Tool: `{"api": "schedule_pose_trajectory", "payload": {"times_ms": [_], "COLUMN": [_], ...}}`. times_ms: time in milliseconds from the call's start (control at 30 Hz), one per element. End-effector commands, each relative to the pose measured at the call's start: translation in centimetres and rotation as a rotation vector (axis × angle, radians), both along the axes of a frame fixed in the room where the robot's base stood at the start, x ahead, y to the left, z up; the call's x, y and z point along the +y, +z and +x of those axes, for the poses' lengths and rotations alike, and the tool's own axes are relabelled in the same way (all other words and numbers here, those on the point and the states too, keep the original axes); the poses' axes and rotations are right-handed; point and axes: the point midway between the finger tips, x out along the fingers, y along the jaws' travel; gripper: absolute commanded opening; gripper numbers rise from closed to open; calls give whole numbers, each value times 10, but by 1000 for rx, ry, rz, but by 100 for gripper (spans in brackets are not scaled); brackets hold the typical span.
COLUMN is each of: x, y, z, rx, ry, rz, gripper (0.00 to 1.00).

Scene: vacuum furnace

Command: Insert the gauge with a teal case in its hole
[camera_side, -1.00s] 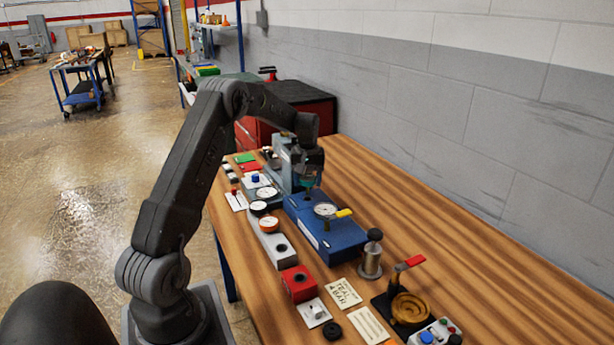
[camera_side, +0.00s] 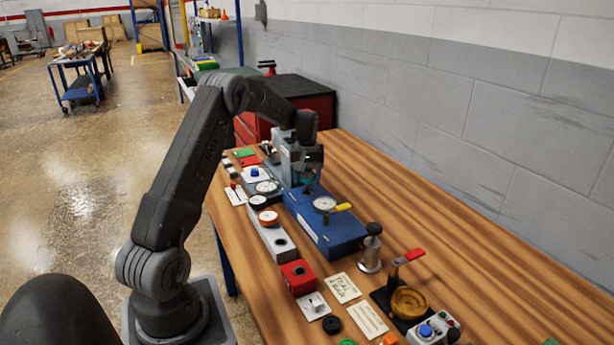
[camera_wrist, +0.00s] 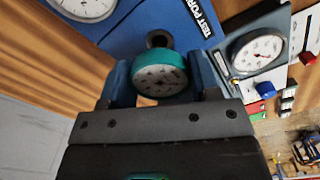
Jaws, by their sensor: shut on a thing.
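The teal-cased gauge (camera_wrist: 160,76) is between the fingers of my gripper (camera_wrist: 164,84) in the wrist view, its pale dial turned towards the camera. A dark round hole with a grey rim (camera_wrist: 159,38) shows just beyond the case in the blue block (camera_wrist: 130,25), near its "TEST PORT" label. The case hides the stem, so I cannot tell whether it touches the hole. In the side view my gripper (camera_side: 308,177) is over the far end of the blue block (camera_side: 333,238), with a little teal showing below it.
A white-faced gauge (camera_side: 325,203) with a yellow lever sits on the blue block. A grey block (camera_side: 272,238) with an orange gauge and a red block (camera_side: 298,278) stand to the left. A metal cylinder with a black knob (camera_side: 371,250) stands to the right. The wood by the wall is clear.

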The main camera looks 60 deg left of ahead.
Motion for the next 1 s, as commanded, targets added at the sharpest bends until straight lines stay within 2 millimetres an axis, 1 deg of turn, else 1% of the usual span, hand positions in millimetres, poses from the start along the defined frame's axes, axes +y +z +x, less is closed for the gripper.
{"api": "schedule_pose_trajectory", "payload": {"times_ms": [367, 1000], "x": [0, 0], "y": [-2, -19], "z": [0, 0], "rx": [0, 0], "ry": [0, 0], "rz": [0, 0], "gripper": [30, 30]}}
